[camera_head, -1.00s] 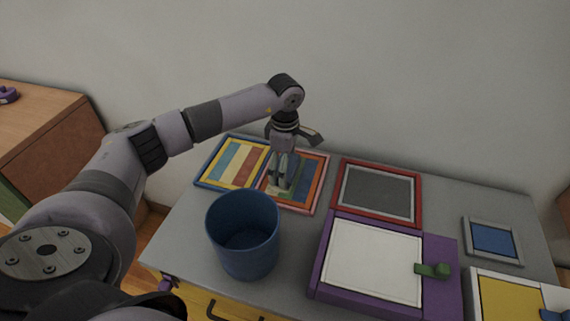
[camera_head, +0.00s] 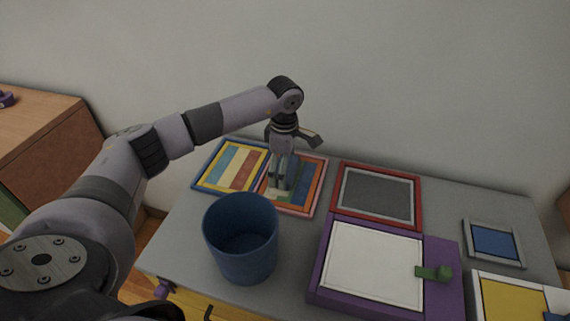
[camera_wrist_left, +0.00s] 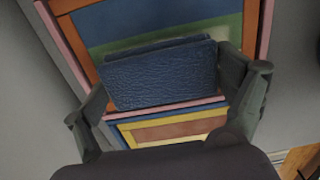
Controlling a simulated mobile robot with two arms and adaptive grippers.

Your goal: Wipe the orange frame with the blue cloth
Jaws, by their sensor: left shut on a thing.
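The orange frame (camera_head: 316,182) lies on the grey tabletop. It has an orange band, a thin pink outer edge and blue and green stripes inside. In the left wrist view its orange band (camera_wrist_left: 251,25) shows beyond the cloth. My left gripper (camera_head: 279,184) points down over the left part of this frame. It is shut on the folded blue cloth (camera_wrist_left: 160,76), which lies across the frame in the wrist view. I cannot tell whether the cloth touches the surface. The gripper hides part of the frame in the head view. My right gripper is not in view.
A blue-edged striped picture (camera_head: 231,165) lies left of the orange frame. A blue bin (camera_head: 241,240) stands in front. A red frame (camera_head: 379,194), a purple-framed white panel (camera_head: 371,264) and a small grey frame (camera_head: 493,242) lie to the right. A wall rises behind.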

